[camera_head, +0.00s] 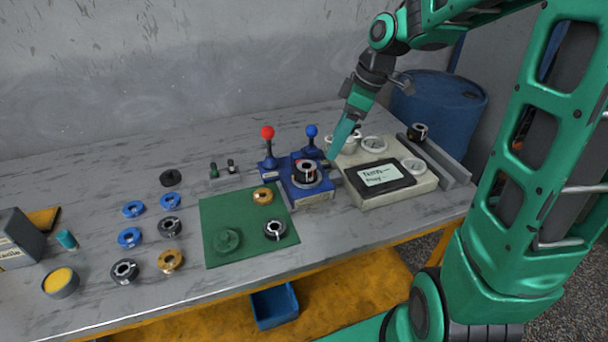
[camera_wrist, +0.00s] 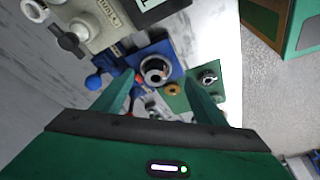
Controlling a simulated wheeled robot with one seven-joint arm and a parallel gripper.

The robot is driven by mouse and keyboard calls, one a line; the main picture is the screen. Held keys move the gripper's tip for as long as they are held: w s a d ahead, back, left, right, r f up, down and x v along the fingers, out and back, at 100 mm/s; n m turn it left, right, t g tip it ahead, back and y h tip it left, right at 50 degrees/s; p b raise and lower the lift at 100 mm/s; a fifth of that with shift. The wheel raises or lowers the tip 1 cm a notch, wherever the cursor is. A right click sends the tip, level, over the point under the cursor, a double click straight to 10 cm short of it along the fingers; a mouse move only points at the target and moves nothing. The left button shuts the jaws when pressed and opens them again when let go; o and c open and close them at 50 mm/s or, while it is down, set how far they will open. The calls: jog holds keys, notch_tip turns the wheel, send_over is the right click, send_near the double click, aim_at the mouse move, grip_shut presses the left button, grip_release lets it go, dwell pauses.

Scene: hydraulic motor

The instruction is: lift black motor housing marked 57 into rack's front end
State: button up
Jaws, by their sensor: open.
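A black motor housing with a silver ring (camera_head: 307,171) sits upright in the blue press fixture (camera_head: 312,193). It also shows in the wrist view (camera_wrist: 157,70), beyond and between my fingers. My gripper (camera_head: 334,154) is open and empty, above and to the right of this housing. In the wrist view my gripper (camera_wrist: 157,82) has its two green fingers spread apart. The grey rack (camera_head: 447,165) runs along the table's right side, with a similar black housing (camera_head: 417,132) at its far end. The nearer part of the rack looks empty. I cannot read the number 57 on any housing.
Red-knobbed (camera_head: 267,133) and blue-knobbed (camera_head: 312,131) levers stand by the fixture. A pale test unit with a dark screen (camera_head: 380,177) stands between fixture and rack. A green mat (camera_head: 215,205) holds several parts; more rings and housings lie left of it.

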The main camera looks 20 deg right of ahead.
aim_at(308, 163)
jog(key=w+a+f, duration=0.1)
jog(key=w+a+f+n, duration=0.2)
jog(key=f, duration=0.1)
jog(key=shift+a+f+y, duration=0.1)
jog(key=shift+a+y, duration=0.25)
jog(key=shift+y, duration=0.05)
jog(key=shift+w+x, duration=0.1)
jog(key=shift+x, duration=1.45)
jog(key=shift+w+x, duration=0.15)
jog(key=shift+x, duration=1.4)
jog(key=shift+c, duration=0.6)
jog(key=c, duration=1.5)
